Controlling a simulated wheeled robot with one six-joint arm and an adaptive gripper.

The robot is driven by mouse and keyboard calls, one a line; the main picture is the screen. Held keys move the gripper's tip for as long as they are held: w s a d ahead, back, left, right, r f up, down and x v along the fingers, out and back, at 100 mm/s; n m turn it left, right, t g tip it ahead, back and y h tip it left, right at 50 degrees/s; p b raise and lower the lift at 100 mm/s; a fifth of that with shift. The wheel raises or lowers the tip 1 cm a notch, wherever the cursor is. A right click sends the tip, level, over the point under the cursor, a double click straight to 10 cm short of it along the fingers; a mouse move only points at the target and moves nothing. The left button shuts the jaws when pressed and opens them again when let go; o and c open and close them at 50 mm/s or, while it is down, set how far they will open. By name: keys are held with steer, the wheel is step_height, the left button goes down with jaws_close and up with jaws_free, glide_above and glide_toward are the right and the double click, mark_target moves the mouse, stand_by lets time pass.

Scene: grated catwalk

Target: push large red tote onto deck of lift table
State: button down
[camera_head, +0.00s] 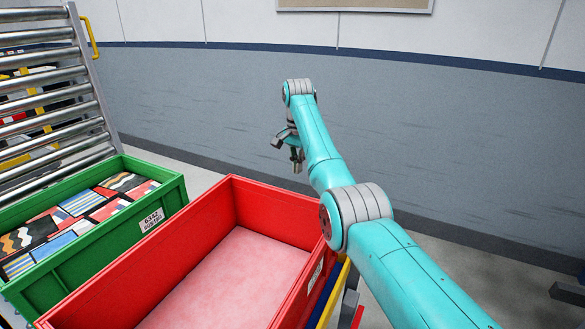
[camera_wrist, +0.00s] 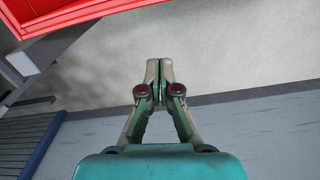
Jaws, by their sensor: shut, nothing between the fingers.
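The large red tote (camera_head: 118,285) is open-topped and looks empty, with a pale pink floor. It sits in the lower middle of the head view, beside a green tote. What bears it is mostly hidden; blue and yellow edges show under its right side. My gripper (camera_head: 298,167) is past the tote's far end, above the floor, and appears apart from it. In the wrist view my gripper (camera_wrist: 159,68) has its fingertips together with nothing between them. The red tote's edge (camera_wrist: 75,15) shows at the top left there. I cannot identify the lift table's deck for certain.
A green tote (camera_head: 160,215) with patterned packs stands left of the red one, close to it. A roller conveyor (camera_head: 50,85) with a yellow handle (camera_head: 89,38) is behind it. A grey wall (camera_head: 430,130) closes the back. Bare floor (camera_wrist: 225,50) lies under my gripper.

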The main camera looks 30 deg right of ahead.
mark_target(289, 192)
steer(key=shift+s+a+f, duration=0.3)
steer(key=shift+a+f, duration=0.3)
steer(key=shift+f, duration=0.7)
steer(key=shift+s+a+f, duration=0.3)
steer(key=shift+a+f, duration=0.3)
steer(key=shift+f, duration=0.75)
steer(key=shift+s+a+f, duration=0.3)
steer(key=shift+a+f, duration=0.3)
steer(key=shift+f, duration=0.7)
